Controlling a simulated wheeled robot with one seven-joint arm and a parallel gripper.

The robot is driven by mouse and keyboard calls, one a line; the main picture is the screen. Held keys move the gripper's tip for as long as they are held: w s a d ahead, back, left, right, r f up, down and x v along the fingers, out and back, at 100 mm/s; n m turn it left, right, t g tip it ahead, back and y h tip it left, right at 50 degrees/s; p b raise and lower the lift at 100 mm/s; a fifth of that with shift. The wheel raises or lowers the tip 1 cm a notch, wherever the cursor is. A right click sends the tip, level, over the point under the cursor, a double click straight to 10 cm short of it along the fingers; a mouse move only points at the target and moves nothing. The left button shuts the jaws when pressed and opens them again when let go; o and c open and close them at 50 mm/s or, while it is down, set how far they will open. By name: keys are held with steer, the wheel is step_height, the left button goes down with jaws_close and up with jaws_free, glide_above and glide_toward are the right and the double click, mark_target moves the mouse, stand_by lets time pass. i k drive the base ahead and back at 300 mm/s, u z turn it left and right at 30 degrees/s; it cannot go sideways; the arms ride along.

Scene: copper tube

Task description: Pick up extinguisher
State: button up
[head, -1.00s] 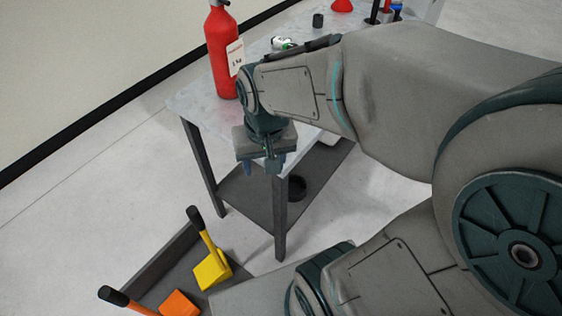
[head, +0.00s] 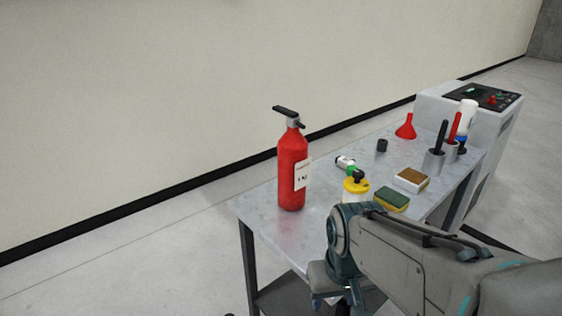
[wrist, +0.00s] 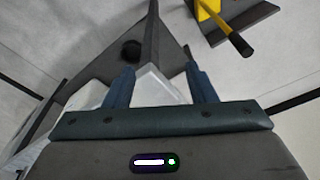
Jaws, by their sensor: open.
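The extinguisher (head: 292,175) is a red cylinder with a black handle on top and a white label. It stands upright near the left end of the grey table (head: 265,205) in the head view. My gripper (wrist: 155,85) shows in the wrist view with its two fingers apart and nothing between them. It points down past a table corner and leg. In the head view my wrist is low at the table's front edge, right of and nearer than the extinguisher, not touching it; the fingertips are mostly hidden there. The extinguisher is not visible in the wrist view.
Right of the extinguisher stand a yellow-and-white bottle (head: 355,188), a green-topped sponge (head: 391,199), a brown-topped block (head: 411,180), a red funnel (head: 405,127) and tool cups (head: 433,162). A grey machine (head: 490,125) stands behind.

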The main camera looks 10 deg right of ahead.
mark_target(294, 164)
steer(key=u, duration=2)
steer(key=k, duration=1.05)
steer(key=z, duration=1)
steer(key=i, duration=1)
